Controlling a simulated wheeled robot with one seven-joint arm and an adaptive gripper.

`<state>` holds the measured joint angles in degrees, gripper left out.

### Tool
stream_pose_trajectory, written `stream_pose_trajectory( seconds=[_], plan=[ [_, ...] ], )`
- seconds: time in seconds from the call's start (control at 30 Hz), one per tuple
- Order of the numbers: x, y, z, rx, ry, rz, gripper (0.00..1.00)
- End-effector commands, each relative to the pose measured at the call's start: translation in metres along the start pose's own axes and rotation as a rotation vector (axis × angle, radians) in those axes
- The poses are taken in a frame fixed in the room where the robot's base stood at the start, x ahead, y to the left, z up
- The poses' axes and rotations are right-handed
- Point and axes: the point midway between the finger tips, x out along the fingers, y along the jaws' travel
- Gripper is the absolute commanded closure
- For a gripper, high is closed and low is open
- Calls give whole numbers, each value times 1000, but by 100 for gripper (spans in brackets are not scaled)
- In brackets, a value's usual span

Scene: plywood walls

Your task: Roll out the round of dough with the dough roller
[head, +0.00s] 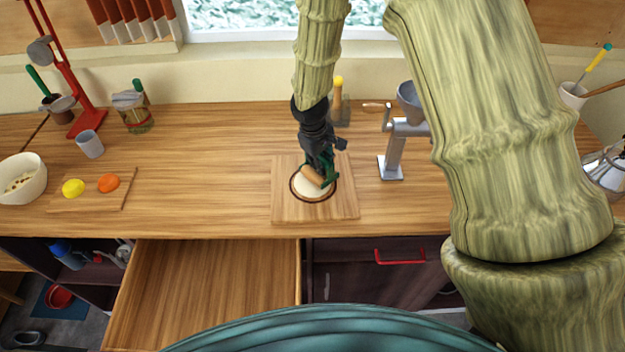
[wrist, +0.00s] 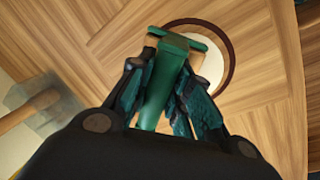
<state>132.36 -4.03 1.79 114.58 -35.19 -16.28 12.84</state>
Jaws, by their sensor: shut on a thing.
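The round of dough (head: 307,187) is pale and flat, inside a dark ring on a square wooden board (head: 345,207). It also shows in the wrist view (wrist: 215,62), partly hidden by the tool. The dough roller has a green handle and frame (wrist: 165,80) and a short wooden cylinder (head: 313,177). My gripper (head: 322,160) points down over the board, shut on the roller's green handle between its fingers in the wrist view (wrist: 172,95). The roller's cylinder is over the dough; whether it touches cannot be told.
A grey hand mill (head: 393,150) stands right of the board, and a yellow-topped wooden thing (head: 338,100) behind it. A small board (head: 95,200) with yellow and orange pieces, a bowl (head: 22,180) and a cup (head: 89,144) are left. An open drawer (head: 205,285) juts out in front.

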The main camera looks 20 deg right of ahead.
Motion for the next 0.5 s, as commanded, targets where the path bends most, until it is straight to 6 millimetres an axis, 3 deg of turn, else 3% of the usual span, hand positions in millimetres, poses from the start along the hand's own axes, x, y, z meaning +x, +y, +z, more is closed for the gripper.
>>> stream_pose_trajectory(
  seconds=[0.5],
  plan=[
    [-4,-26,-1,-2,1,1,99]
  ],
)
